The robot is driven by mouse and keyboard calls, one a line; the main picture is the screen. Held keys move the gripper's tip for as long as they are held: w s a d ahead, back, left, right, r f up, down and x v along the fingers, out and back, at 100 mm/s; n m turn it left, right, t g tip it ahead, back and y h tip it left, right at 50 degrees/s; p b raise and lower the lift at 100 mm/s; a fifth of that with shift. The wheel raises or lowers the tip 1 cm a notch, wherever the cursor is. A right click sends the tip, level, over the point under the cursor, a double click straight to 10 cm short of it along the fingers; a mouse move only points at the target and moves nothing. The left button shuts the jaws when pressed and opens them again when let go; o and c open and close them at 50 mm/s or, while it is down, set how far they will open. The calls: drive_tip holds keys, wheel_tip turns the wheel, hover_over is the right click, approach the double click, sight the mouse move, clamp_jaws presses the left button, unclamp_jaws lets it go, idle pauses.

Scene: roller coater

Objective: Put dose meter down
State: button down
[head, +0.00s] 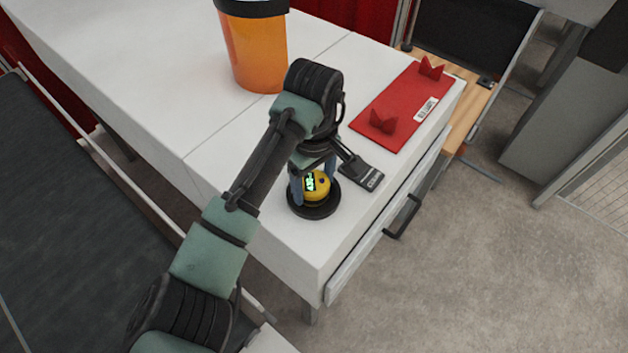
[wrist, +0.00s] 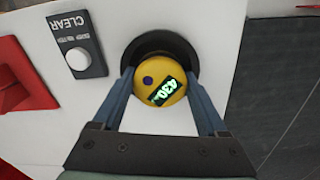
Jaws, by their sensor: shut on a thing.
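The dose meter (head: 317,185) is a round yellow device with a lit green display and a dark button. In the wrist view the dose meter (wrist: 160,84) sits between the two blue fingers, its display reading about 430. My gripper (head: 313,183) is shut on it, and both fingers touch its sides in the wrist view (wrist: 161,88). A round black base (head: 312,209) lies on the white counter directly under the meter. It shows as a dark ring behind the meter in the wrist view (wrist: 160,42). Whether the meter touches the base is hidden.
A black box marked CLEAR with a white knob (wrist: 78,58) stands beside the base. A red plate with two red brackets (head: 405,105) lies farther back on the white counter (head: 215,165). An orange container (head: 256,50) stands at the back. The counter's front corner is close.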

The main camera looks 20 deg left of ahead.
sight(315, 182)
drive_tip(key=shift+s+d+f, duration=0.15)
drive_tip(key=shift+s+f, duration=0.1)
drive_tip(key=shift+f, duration=0.35)
unclamp_jaws()
drive_tip(key=shift+f, duration=0.1)
drive_tip(key=shift+w+r+b, duration=0.2)
drive_tip(key=shift+r+b, duration=0.1)
drive_tip(key=shift+r, duration=0.4)
wheel_tip(315, 182, up, 12)
drive_tip(key=shift+r, duration=0.15)
drive_tip(key=shift+w, duration=0.15)
